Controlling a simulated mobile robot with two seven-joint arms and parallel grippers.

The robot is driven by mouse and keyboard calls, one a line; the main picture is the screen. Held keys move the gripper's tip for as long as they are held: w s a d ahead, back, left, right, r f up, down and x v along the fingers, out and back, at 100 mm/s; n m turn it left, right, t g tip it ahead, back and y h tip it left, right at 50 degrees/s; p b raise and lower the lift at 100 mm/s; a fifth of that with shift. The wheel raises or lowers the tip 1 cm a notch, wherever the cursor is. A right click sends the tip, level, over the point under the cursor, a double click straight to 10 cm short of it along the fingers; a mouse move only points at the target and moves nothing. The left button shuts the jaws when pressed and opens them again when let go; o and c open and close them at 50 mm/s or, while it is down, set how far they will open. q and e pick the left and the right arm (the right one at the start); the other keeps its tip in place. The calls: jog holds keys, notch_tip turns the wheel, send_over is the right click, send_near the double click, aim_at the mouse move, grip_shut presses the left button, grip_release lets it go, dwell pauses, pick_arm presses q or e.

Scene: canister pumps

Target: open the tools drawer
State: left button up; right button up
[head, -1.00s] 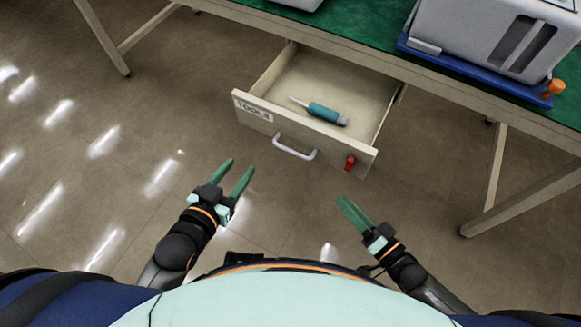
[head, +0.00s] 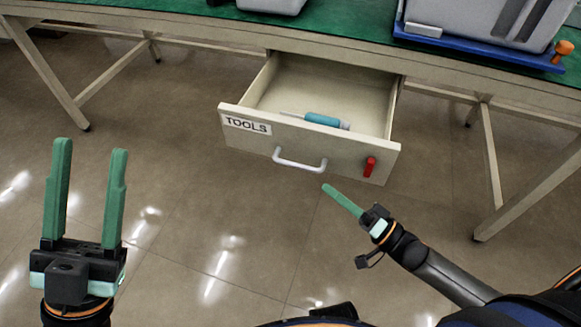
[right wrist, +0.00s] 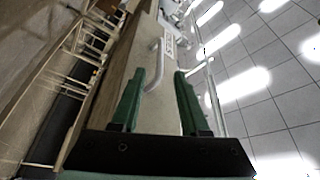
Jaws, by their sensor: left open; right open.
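The tools drawer (head: 345,155) hangs pulled out under the green-topped table, with a white label reading TOOLS on its front. Its pale bar handle (head: 300,163) is on the front, and a red latch (head: 369,166) is to the right of it. A teal-handled screwdriver (head: 322,119) lies inside. My left gripper (head: 92,147) is open and empty, well to the left of the drawer. My right gripper (head: 328,188) is just below the drawer front, apart from the handle. The right wrist view shows its fingers (right wrist: 157,80) spread, with the handle (right wrist: 154,62) beyond them.
The table (head: 150,17) carries a grey machine on a blue base (head: 480,47) with an orange knob (head: 565,47) at the right. Table legs stand at left and right. The floor in front of the drawer is clear.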

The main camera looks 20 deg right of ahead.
aim_at(296, 164)
jog(key=b+x, duration=0.2)
jog(key=x, duration=0.8)
jog(key=shift+w+a, duration=0.1)
grip_shut()
dwell(1.1)
